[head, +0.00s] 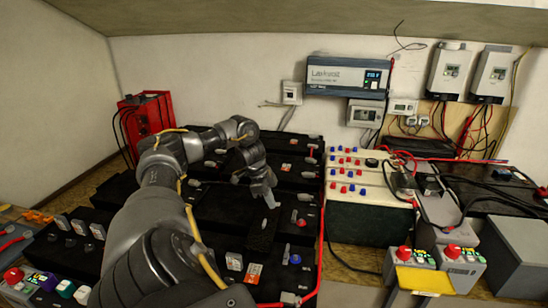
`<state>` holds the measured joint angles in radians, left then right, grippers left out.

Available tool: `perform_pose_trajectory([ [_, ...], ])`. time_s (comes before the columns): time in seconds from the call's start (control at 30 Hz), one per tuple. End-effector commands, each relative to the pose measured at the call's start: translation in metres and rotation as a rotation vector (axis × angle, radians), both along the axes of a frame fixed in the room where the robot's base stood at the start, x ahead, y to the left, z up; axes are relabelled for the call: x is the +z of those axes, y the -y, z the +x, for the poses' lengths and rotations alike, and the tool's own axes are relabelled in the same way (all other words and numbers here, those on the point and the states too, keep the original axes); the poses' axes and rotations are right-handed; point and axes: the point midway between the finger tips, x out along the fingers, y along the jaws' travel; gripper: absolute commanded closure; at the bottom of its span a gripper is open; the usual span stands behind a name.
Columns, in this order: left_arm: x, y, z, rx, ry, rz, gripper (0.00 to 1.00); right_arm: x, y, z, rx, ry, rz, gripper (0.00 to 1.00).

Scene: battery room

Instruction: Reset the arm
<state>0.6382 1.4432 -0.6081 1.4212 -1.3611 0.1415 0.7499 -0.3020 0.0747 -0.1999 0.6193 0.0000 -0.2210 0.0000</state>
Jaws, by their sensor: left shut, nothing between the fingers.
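My left arm reaches in from the bottom left, over the black batteries (225,212). My left gripper (271,200) is at its end, above the middle of the battery bank and near a red terminal. Its fingers are together with nothing between them. Whether the fingertips touch the battery top cannot be told from this view. My right gripper is not in view.
A red unit (150,117) stands at the back left. A white-topped battery with blue and red terminals (352,183) stands to the right. An inverter (347,77) and grey chargers (449,72) hang on the wall. Loose cables and a yellow-fronted box (424,280) lie at right.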

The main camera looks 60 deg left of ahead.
Motion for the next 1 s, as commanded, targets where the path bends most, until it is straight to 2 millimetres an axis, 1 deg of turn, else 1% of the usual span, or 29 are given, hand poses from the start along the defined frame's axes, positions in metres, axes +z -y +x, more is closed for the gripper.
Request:
perform_pose_trajectory([
  [0.1, 0.006, -0.002, -0.002, 0.0, -0.001, 0.001, 1.0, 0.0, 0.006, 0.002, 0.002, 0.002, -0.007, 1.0],
  [0.3, 0.007, -0.002, -0.002, 0.0, -0.001, 0.001, 1.0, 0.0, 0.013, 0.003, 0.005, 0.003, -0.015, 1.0],
  [0.57, 0.008, -0.002, -0.002, 0.0, -0.001, 0.001, 1.0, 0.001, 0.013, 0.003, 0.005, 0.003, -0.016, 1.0],
  [0.67, 0.019, -0.002, -0.002, 0.0, -0.001, 0.001, 1.0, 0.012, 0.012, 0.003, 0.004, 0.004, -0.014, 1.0],
  [0.9, 0.064, -0.002, -0.002, 0.0, -0.001, 0.001, 1.0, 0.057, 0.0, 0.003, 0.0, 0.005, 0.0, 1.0],
  [1.0, 0.077, -0.002, -0.002, 0.0, -0.001, 0.001, 1.0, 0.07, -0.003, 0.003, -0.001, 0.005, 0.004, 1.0],
])
